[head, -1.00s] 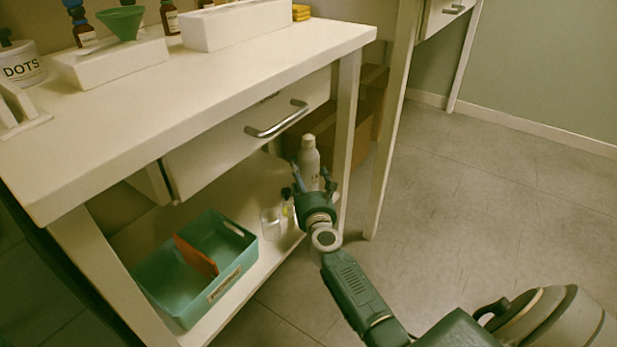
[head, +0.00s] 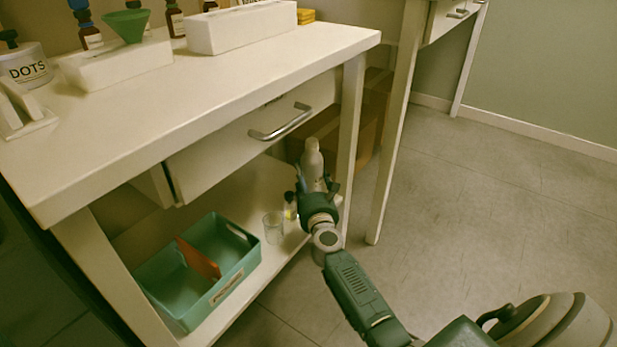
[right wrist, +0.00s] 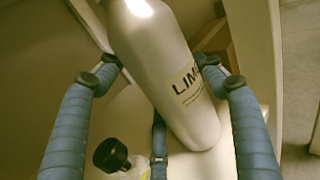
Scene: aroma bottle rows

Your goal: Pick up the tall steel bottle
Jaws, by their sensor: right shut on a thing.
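The tall steel bottle (head: 313,160) is pale, with a narrow neck and rounded cap, and stands near the right end of the lower shelf. In the right wrist view the bottle (right wrist: 165,65) fills the space between the fingers, with a label reading "LIM" in part. My right gripper (head: 318,193) is shut on its body; it also shows in the right wrist view (right wrist: 160,75), with blue fingers on both sides. The bottle's base is hidden in the head view, so I cannot tell if it touches the shelf. My left gripper is out of view.
A small bottle with a black cap (right wrist: 112,155) stands close to the gripper. A clear beaker (head: 273,228) and a teal divided bin (head: 240,268) are on the lower shelf (head: 262,178). The drawer handle (head: 281,122) and a table leg (head: 352,130) are close by. The floor at right is clear.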

